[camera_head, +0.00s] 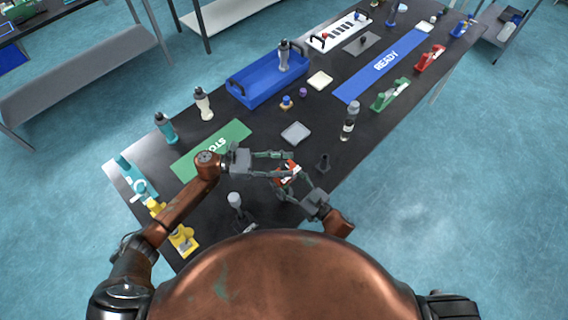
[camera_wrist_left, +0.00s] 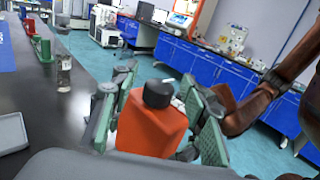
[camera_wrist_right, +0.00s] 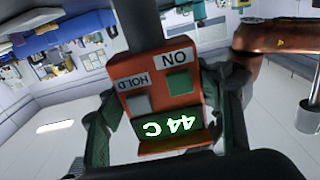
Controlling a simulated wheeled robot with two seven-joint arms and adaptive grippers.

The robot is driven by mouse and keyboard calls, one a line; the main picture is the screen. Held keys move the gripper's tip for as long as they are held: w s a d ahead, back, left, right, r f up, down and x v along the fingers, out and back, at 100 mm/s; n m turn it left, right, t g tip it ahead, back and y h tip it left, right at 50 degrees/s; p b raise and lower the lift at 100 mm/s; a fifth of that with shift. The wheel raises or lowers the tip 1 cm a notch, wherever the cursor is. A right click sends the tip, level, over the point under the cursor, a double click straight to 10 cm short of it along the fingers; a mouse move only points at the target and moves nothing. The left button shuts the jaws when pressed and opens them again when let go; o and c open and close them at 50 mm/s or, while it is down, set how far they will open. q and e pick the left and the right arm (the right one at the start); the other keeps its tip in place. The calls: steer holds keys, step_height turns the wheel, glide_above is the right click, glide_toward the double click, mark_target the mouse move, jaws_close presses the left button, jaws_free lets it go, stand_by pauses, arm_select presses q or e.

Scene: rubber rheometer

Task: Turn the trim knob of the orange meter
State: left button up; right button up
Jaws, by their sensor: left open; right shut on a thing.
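The orange meter (camera_head: 288,174) is held above the table between my two grippers. The right wrist view shows its face (camera_wrist_right: 158,90) with a green display reading 44 C, upside down, and two buttons marked ON and HOLD. A dark part sticks out at its top there. My right gripper (camera_head: 290,187) is shut on the meter's body. My left gripper (camera_head: 287,164) is open around the meter. In the left wrist view a dark round knob (camera_wrist_left: 158,93) on the orange body (camera_wrist_left: 150,130) stands between the left fingers, with gaps at both sides.
The dark table holds a green mat (camera_head: 232,132), a pale square tray (camera_head: 295,133), a blue bin (camera_head: 268,92) and a blue READY mat (camera_head: 362,85). Yellow items (camera_head: 183,239) stand at lower left.

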arm_select(q)
jaws_close()
stand_by(0.6)
steer(key=shift+g, duration=0.3)
steer(key=m+g+y, duration=0.1)
steer(key=m+g, duration=0.1)
steer(key=g, duration=0.1)
steer(key=m+g+y, duration=0.1)
steer(key=m+g, duration=0.2)
steer(key=g, duration=0.1)
steer(key=shift+d+g, duration=0.1)
steer(key=shift+g, duration=0.2)
steer(key=shift+f+m+g+y, duration=0.15)
steer(key=shift+m+g+y, duration=0.45)
steer(key=shift+m+g, duration=0.45)
steer(key=shift+s+d+f+m+g+y, duration=0.2)
steer(key=shift+s+m+g+y, duration=0.35)
steer(key=shift+g, duration=0.4)
steer(key=shift+w, duration=0.1)
steer(key=shift+w+a+r+m+y, duration=0.1)
steer(key=shift+w+a+m+y, duration=0.05)
steer(key=shift+m+y, duration=0.2)
